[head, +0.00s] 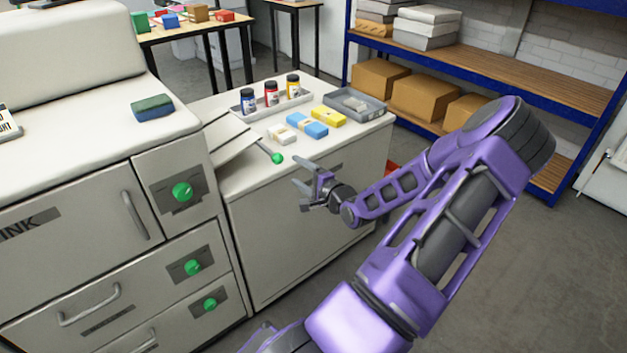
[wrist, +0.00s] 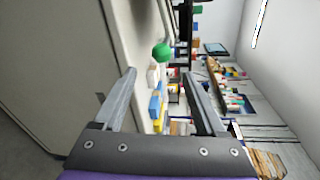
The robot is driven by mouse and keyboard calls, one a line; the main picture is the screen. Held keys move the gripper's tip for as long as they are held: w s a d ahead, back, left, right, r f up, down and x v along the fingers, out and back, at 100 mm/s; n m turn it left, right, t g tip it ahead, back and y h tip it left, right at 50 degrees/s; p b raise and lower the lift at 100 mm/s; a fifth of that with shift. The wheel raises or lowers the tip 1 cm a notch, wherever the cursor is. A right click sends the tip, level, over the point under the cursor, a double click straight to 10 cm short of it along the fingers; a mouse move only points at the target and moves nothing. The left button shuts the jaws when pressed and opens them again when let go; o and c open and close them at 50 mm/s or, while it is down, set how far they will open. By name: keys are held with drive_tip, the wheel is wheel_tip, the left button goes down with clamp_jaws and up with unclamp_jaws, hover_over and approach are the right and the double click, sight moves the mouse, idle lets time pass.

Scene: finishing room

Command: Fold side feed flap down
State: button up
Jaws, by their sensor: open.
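The side feed flap (head: 228,140) is a pale panel on the right side of the big printer (head: 70,110), sloping out over the low cabinet top. A thin rod ends in a green ball knob (head: 277,158) at its outer side. The knob also shows in the wrist view (wrist: 161,52), ahead of and between the fingers. My gripper (head: 304,175) is open and empty, to the right of the knob and apart from it. Its two fingers also show in the wrist view (wrist: 158,75).
The cabinet top (head: 250,178) holds a tray of ink bottles (head: 270,97), yellow, blue and white packs (head: 306,124), and a grey tray (head: 355,106). A blue shelf rack (head: 480,70) with cardboard boxes stands behind.

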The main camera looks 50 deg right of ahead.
drive_tip(key=v, duration=0.6)
drive_tip(key=shift+s, duration=0.35)
drive_tip(key=shift+a, duration=0.1)
